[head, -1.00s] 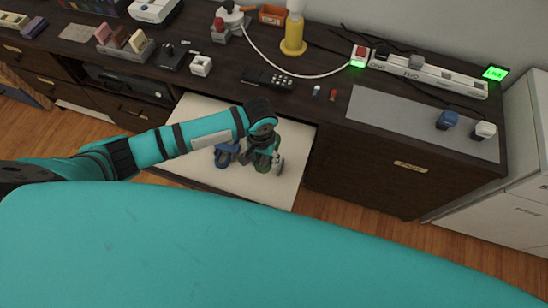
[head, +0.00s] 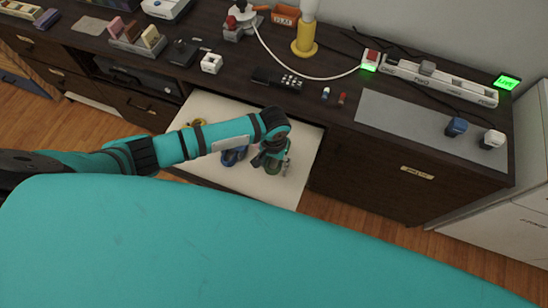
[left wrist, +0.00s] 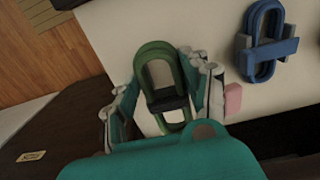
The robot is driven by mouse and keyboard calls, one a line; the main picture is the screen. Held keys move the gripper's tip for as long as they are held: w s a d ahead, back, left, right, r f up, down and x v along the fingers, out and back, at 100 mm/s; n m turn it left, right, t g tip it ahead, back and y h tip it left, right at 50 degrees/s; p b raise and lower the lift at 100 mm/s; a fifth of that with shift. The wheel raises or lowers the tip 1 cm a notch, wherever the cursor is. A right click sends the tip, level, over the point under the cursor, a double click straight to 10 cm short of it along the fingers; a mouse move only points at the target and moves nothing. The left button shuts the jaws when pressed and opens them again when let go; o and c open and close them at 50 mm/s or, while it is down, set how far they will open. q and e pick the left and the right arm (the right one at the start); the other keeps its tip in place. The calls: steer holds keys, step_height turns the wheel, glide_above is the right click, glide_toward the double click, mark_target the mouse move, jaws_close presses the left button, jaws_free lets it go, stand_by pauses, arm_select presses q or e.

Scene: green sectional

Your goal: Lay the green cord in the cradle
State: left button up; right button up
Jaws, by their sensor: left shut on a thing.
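The green cord is a bundled loop with a dark band. It shows in the left wrist view (left wrist: 153,52) between the fingers of my left gripper (left wrist: 163,98), which is shut on it. In the head view the gripper (head: 270,158) is over the open pale drawer (head: 290,190), with a bit of green cord (head: 273,168) showing below it. I cannot tell whether the cord still touches the drawer floor. I cannot make out which thing is the cradle. My right gripper is not in view.
A blue cord (head: 233,157) lies in the drawer left of my gripper, and a yellow item (head: 197,122) shows behind my arm. On the dark desktop are a remote (head: 276,79), a yellow-based lamp (head: 305,40), a power strip (head: 440,80) and a grey mat (head: 420,125) with two plugs.

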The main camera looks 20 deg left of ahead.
arm_select(q)
steer(key=b, duration=0.3)
glide_above(273, 178)
steer(key=w, duration=0.1)
steer(key=shift+f, duration=2.85)
steer(key=shift+s+a+f, duration=0.1)
steer(key=shift+s+f, duration=0.25)
steer(key=shift+f, duration=0.3)
steer(key=shift+s+f+b, duration=0.1)
steer(key=shift+f+b, duration=0.15)
steer(key=shift+b, duration=0.05)
jaws_close()
steer(key=o, duration=0.9)
jaws_free()
steer(key=o, duration=0.5)
steer(key=shift+w+f, duration=0.2)
steer(key=shift+w, duration=0.1)
steer(key=shift+o, duration=0.2)
steer(key=shift+r, duration=0.15)
steer(key=r, duration=1.2)
steer(key=shift+w+d+r, duration=0.1)
steer(key=shift+w+d, duration=0.05)
steer(key=shift+d, duration=0.05)
